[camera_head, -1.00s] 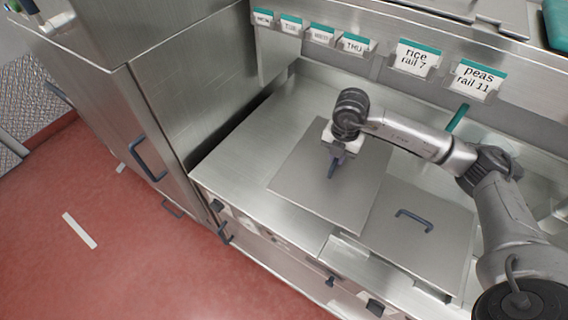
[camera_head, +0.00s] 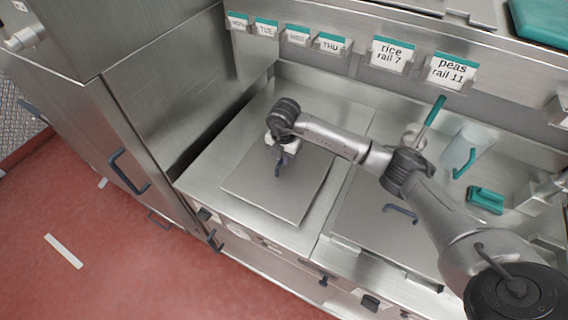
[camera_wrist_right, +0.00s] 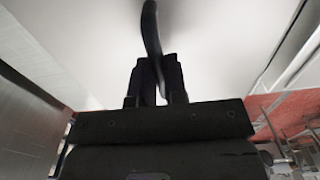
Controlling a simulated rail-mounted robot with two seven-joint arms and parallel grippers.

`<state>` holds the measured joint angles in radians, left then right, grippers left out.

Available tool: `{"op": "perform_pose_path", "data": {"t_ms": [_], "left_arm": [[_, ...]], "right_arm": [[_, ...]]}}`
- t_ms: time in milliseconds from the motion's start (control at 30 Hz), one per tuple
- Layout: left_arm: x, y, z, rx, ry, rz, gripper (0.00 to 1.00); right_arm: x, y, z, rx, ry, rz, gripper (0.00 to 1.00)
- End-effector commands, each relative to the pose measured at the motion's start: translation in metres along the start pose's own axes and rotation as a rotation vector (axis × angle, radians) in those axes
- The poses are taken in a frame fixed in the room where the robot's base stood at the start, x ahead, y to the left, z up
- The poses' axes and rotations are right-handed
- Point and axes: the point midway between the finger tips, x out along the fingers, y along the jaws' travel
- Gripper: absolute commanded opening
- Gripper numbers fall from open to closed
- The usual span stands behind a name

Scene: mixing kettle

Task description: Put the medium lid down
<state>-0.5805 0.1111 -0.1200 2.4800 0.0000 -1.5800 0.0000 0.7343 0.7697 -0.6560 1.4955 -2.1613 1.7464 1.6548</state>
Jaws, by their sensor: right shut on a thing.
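The medium lid (camera_head: 247,190) is a flat square grey metal plate with a dark bar handle (camera_head: 281,168). My right gripper (camera_head: 280,157) is shut on that handle from above. The lid is roughly level over the left section of the steel counter; I cannot tell whether it touches the surface. In the right wrist view, the fingers (camera_wrist_right: 157,76) close around the dark handle (camera_wrist_right: 152,32), with the pale lid (camera_wrist_right: 205,40) behind it. My left gripper is not in view.
A second lid (camera_head: 375,225) with a dark handle lies to the right, partly behind my right arm. A clear jug (camera_head: 478,140), a teal-handled tool (camera_head: 434,112) and a teal object (camera_head: 487,198) stand farther right. A tall steel cabinet (camera_head: 150,95) borders the left.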

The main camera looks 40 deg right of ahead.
Motion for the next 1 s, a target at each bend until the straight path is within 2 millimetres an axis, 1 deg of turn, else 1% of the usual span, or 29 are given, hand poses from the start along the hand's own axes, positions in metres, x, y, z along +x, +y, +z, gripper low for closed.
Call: {"op": "perform_pose_path", "data": {"t_ms": [67, 300, 367, 767, 800, 1000], "left_arm": [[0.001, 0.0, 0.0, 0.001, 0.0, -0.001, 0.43], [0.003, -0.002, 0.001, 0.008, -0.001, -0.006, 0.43], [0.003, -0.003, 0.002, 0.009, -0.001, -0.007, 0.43], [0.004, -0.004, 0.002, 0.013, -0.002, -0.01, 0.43], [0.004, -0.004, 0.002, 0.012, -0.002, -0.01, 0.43], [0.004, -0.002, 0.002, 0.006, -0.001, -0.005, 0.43]], "right_arm": [[0.004, 0.0, 0.0, 0.001, 0.0, 0.0, 0.0], [0.033, 0.0, 0.0, 0.002, 0.001, -0.001, 0.0], [0.037, 0.0, 0.0, 0.001, 0.0, 0.001, 0.0], [0.041, 0.0, 0.0, 0.001, 0.0, 0.001, 0.0], [0.042, -0.001, 0.0, 0.001, 0.0, -0.001, 0.15], [0.042, -0.001, 0.0, 0.001, 0.0, -0.001, 0.34]]}}
